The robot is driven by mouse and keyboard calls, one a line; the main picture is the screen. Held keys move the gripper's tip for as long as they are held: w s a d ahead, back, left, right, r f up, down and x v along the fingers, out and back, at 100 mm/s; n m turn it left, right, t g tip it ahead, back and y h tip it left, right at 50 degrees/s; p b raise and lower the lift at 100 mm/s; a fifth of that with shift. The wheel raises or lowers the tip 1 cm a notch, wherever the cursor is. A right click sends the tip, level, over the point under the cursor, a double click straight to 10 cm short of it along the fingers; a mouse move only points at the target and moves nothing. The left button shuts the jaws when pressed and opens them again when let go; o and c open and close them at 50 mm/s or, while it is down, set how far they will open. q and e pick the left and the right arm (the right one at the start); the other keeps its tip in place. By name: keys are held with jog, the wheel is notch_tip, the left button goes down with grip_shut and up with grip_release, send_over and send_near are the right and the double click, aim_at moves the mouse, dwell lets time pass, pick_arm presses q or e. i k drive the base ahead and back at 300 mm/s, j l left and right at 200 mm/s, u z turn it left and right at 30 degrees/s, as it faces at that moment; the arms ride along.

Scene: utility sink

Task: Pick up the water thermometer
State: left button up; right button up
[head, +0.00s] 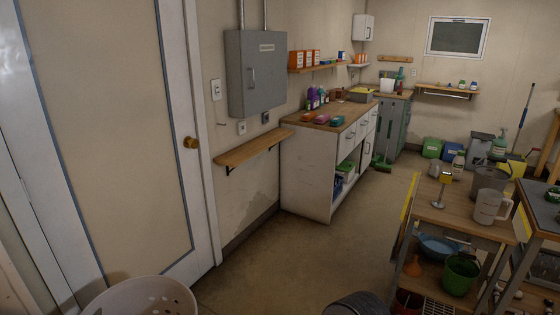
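I cannot make out a water thermometer for certain. Neither of my grippers is in the head view.
A white cabinet with a wooden top (310,172) stands by the wall. A white perforated basket (140,297) is at the lower left. The cart's lower shelf holds a green bucket (459,275) and a blue basin (438,247). The middle floor is clear.

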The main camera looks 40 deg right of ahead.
aim_at(444, 177)
jog(key=z, duration=2.5)
jog(key=i+j, duration=0.2)
jog(key=i, duration=0.3)
jog(key=i+j, duration=0.25)
jog(key=i, duration=0.3)
jog(key=i+j, duration=0.2)
jog(key=i, duration=0.3)
jog(key=i+j, duration=0.2)
jog(key=i, duration=0.35)
jog(key=i+j, duration=0.25)
jog(key=i, duration=0.25)
jog(key=i+j, duration=0.2)
jog(key=i, duration=0.3)
jog(key=l+z, duration=0.05)
